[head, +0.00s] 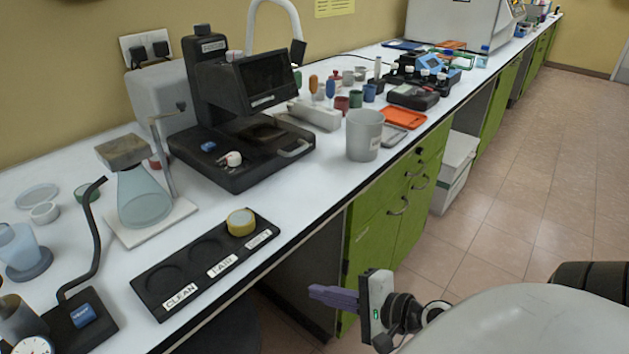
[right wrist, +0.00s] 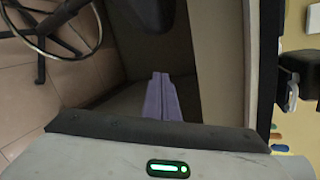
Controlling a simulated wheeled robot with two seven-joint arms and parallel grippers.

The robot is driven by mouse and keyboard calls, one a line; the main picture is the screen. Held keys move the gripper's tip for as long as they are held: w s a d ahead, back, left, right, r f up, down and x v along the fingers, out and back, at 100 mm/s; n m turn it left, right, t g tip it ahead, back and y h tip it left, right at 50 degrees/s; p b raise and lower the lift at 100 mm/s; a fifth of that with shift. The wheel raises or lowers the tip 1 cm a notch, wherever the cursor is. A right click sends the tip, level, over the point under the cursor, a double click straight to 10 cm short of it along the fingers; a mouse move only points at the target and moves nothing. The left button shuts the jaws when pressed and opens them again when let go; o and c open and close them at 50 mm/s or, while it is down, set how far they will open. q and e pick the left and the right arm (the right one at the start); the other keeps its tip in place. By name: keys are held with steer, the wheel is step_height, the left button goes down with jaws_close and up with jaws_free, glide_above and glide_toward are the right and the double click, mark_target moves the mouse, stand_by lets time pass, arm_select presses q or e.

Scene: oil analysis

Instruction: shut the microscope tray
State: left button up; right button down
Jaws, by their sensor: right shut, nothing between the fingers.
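The black microscope (head: 212,75) with a dark tilted screen (head: 265,82) stands on the white bench against the wall. Its tray (head: 268,132) is at the right part of the black base, with a pale handle (head: 294,149) at the front edge facing the aisle. I cannot tell exactly how far the tray sticks out. My right gripper (head: 318,294) has purple fingers, shut and empty, in front of the green cabinets, below the bench top and well away from the tray. The shut fingers also show in the right wrist view (right wrist: 162,85). My left gripper is not in view.
A grey beaker (head: 364,137) stands right of the microscope near the bench edge. A black labelled holder (head: 205,268) with a yellow-lidded jar (head: 241,222) lies in front. A flask (head: 142,195) stands at left. The aisle floor (head: 510,185) is clear.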

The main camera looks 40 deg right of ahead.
steer(key=d+r+m+t, duration=0.3)
steer(key=d+r+m, duration=0.35)
steer(key=r, duration=0.25)
steer(key=m+t+h+b, duration=0.15)
steer(key=m+t, duration=0.25)
steer(key=m, duration=0.4)
glide_toward(300, 151)
steer(key=shift+y, duration=0.25)
steer(key=p+x, duration=0.1)
steer(key=x, duration=0.4)
steer(key=shift+d+r+p, duration=0.15)
steer(key=shift+d+p, duration=0.05)
steer(key=shift+p, duration=0.15)
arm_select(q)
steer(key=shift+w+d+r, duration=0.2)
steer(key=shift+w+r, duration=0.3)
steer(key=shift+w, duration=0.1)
arm_select(e)
steer(key=shift+w, duration=0.7)
